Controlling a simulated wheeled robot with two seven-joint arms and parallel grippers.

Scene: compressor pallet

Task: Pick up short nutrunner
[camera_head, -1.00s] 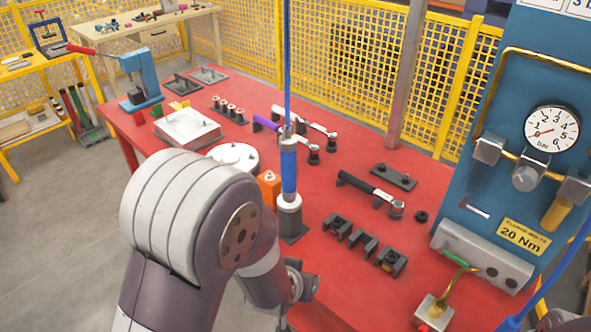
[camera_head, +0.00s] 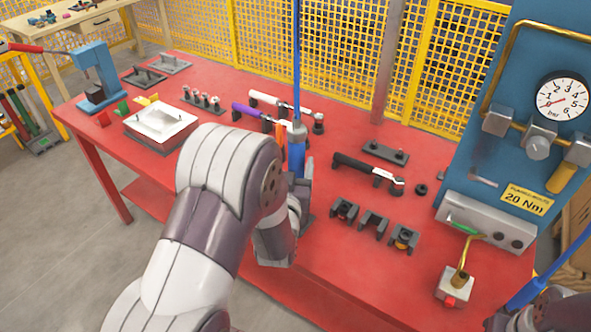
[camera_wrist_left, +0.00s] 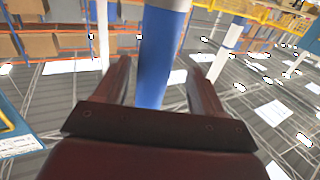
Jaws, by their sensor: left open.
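A blue cylindrical tool, which looks like the short nutrunner (camera_head: 296,158), hangs upright below a blue hose over the red bench. Its lower part is hidden behind my arm. My left gripper (camera_head: 300,190) is at the tool, seen mostly from behind. In the left wrist view, the open jaws (camera_wrist_left: 162,85) have one finger on each side of the blue and white body (camera_wrist_left: 157,50). Gaps show on both sides, so it is not gripped. My right gripper is not visible; only part of that arm seems to show at the lower right corner.
The red bench (camera_head: 345,262) holds a black-handled wrench (camera_head: 365,170), several black blocks (camera_head: 373,222) and a white fixture (camera_head: 160,122). A blue gauge panel (camera_head: 465,150) stands at right. Another blue hose tool (camera_head: 525,293) is at lower right.

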